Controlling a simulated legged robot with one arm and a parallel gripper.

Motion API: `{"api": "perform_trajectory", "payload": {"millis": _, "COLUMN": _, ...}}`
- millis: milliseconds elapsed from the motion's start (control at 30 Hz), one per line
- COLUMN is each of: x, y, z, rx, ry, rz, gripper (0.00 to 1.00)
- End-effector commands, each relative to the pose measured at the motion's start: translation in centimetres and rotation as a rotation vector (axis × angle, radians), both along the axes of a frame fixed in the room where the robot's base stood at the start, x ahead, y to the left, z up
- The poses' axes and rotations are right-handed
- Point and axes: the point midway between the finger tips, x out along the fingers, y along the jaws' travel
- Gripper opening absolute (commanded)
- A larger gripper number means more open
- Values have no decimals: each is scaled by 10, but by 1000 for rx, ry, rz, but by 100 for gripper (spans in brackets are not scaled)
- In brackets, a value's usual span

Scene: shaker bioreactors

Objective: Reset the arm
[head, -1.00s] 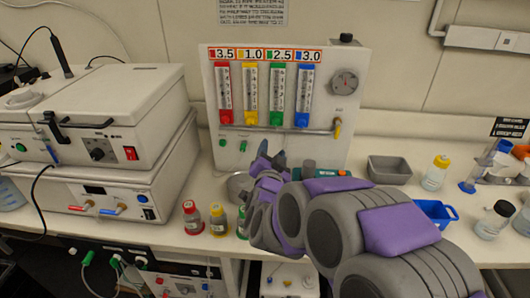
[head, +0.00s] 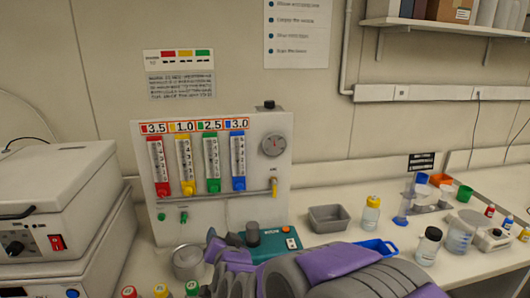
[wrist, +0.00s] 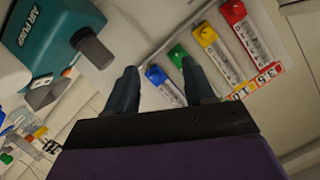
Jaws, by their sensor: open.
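My purple and grey arm reaches in from the lower right of the head view. My gripper (wrist: 160,88) shows in the wrist view, its two dark fingers apart with nothing between them. Beyond the fingers is the white flowmeter panel (head: 210,220) with red, yellow, green and blue tubes. The teal air pump (head: 275,243) stands at the panel's foot in the head view, and it also shows at the upper left of the wrist view (wrist: 50,25). In the head view my arm hides part of the bench in front of the pump.
A white stacked machine (head: 50,200) stands at the left. Red, yellow and green-capped bottles stand along the front edge. A grey tray (head: 328,218), a yellow-capped bottle (head: 370,215), a blue basket (head: 375,247) and a black-capped bottle (head: 428,248) are to the right. A shelf (head: 450,25) hangs at upper right.

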Motion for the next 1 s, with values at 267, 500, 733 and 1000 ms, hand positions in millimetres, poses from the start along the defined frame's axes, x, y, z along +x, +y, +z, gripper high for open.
{"api": "perform_trajectory", "payload": {"millis": 267, "x": -64, "y": -60, "z": -22, "rx": -186, "ry": 296, "rz": 135, "gripper": 53}}
{"api": "perform_trajectory", "payload": {"millis": 500, "x": -149, "y": -130, "z": -44, "rx": -359, "ry": 583, "rz": 213, "gripper": 53}}
{"api": "perform_trajectory", "payload": {"millis": 733, "x": -254, "y": -206, "z": -59, "rx": -499, "ry": 900, "rz": 242, "gripper": 53}}
{"api": "perform_trajectory", "payload": {"millis": 1000, "x": -365, "y": -266, "z": -56, "rx": -569, "ry": 1221, "rz": 237, "gripper": 53}}
